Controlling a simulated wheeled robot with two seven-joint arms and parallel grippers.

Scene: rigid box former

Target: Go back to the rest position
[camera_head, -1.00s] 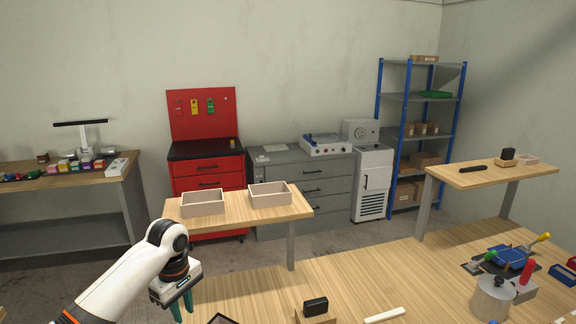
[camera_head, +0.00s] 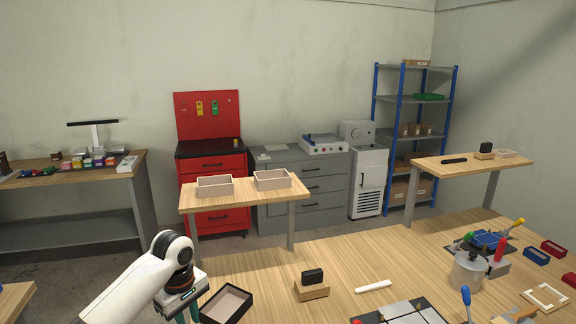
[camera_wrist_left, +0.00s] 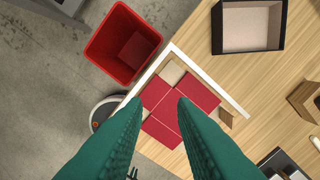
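My left gripper (camera_head: 188,314) is low in the head view, left of the black tray, its green fingers partly cut off by the lower edge. In the left wrist view the two green fingers (camera_wrist_left: 158,104) stand apart with nothing held between them. Below them lie flat red pieces (camera_wrist_left: 187,113) at the table corner, beside a white angled strip (camera_wrist_left: 207,78). My right gripper is in neither view.
A black-rimmed tray (camera_head: 247,302), a wooden block with a black piece (camera_head: 312,290) and a white bar (camera_head: 373,286) are on the worktable. A metal pot (camera_head: 467,272) stands farther right. A red bin (camera_wrist_left: 104,40) stands beyond the table edge.

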